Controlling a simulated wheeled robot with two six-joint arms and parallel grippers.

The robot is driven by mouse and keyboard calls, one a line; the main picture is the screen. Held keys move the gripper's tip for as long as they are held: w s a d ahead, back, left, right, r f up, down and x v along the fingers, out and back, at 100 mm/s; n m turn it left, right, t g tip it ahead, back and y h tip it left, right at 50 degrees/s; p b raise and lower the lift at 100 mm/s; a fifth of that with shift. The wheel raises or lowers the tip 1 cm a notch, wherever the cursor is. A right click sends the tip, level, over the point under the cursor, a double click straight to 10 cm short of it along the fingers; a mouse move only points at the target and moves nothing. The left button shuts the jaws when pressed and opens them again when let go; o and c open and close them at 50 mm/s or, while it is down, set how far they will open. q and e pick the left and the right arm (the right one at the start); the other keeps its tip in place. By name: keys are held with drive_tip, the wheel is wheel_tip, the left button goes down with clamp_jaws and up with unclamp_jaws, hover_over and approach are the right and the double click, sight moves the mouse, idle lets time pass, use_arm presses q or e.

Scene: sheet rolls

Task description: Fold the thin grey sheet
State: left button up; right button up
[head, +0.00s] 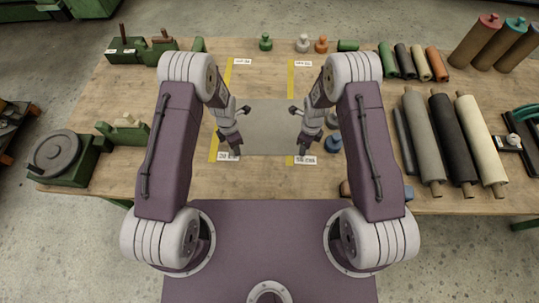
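The thin grey sheet (268,128) lies flat on the wooden table between two yellow strips, in the middle of the head view. My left gripper (241,132) is at the sheet's left side with its two fingers spread wide apart. My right gripper (298,132) is at the sheet's right side, its fingers also spread wide. Both look empty. The grippers and arms hide parts of the sheet's left and right edges. I cannot tell whether any fingertip touches the sheet or table.
Yellow strips (291,80) with white labels run along both sides. Thick rolls (452,140) lie at the right, with smaller rolls (404,60) behind. A green device with a grey disc (57,152) stands at left. Knobbed weights (265,42) line the back. Bare table (270,178) shows in front.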

use_arm(q)
drive_tip(key=shift+f, duration=0.2)
use_arm(e)
drive_tip(key=shift+f, duration=0.2)
use_arm(q)
drive_tip(key=shift+s+a, duration=0.1)
use_arm(e)
drive_tip(key=shift+a, duration=0.1)
use_arm(q)
drive_tip(key=shift+f, duration=0.3)
use_arm(e)
drive_tip(key=shift+f, duration=0.25)
use_arm(q)
drive_tip(key=shift+r, duration=0.15)
drive_tip(key=shift+c, duration=1.2)
use_arm(e)
drive_tip(key=shift+r, duration=0.15)
drive_tip(key=shift+c, duration=1.2)
use_arm(q)
clamp_jaws()
use_arm(e)
drive_tip(key=shift+s, duration=0.1)
clamp_jaws()
